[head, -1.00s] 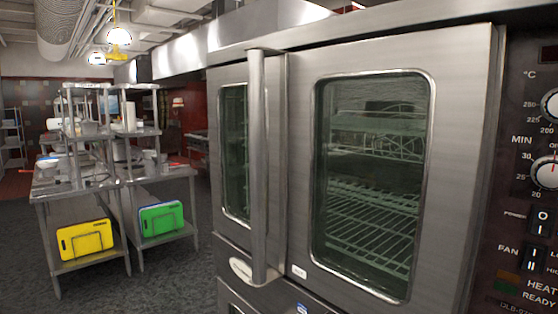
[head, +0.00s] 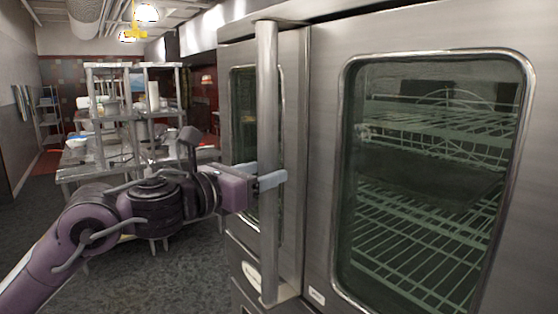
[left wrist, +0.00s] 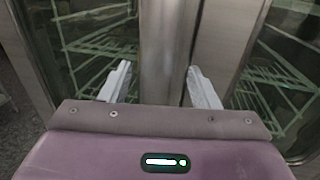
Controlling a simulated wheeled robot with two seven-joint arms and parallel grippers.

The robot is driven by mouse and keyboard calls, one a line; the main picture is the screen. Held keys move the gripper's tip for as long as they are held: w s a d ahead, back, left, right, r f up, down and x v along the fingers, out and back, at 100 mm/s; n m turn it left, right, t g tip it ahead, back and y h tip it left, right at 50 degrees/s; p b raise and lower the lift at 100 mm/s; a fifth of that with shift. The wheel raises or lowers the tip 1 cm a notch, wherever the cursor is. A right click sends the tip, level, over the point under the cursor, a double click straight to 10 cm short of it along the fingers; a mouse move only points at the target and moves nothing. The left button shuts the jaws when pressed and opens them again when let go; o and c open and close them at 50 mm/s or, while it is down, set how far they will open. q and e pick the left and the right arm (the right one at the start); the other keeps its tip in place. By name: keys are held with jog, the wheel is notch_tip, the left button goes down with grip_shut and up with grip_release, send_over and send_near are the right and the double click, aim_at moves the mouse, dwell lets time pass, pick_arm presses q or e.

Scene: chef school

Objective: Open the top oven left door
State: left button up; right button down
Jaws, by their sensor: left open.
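The top oven's left door (head: 293,110) is a steel door with a narrow window, and it appears shut. Its long vertical bar handle (head: 267,100) runs along the door's right edge. My left gripper (head: 270,180) is at about the middle of the handle. In the left wrist view, the handle (left wrist: 168,50) stands between the two open pale fingers (left wrist: 160,88), with gaps on both sides. The right door (head: 430,40) has a large window with wire racks behind it and appears shut. My right gripper is not in view.
Steel shelving tables (head: 125,150) stand behind my left arm. The grey floor (head: 190,270) in front of the oven's left side is clear. A lower oven part continues below the doors.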

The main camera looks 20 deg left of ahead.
aim_at(276, 169)
pick_arm(q)
jog(key=p+x, duration=0.1)
jog(key=x, duration=0.3)
jog(key=shift+a, duration=0.2)
jog(key=shift+w+d+f, duration=0.1)
jog(key=shift+w+d, duration=0.1)
jog(key=shift+w, duration=0.1)
jog(key=c, duration=1.1)
jog(key=shift+a, duration=0.1)
grip_shut()
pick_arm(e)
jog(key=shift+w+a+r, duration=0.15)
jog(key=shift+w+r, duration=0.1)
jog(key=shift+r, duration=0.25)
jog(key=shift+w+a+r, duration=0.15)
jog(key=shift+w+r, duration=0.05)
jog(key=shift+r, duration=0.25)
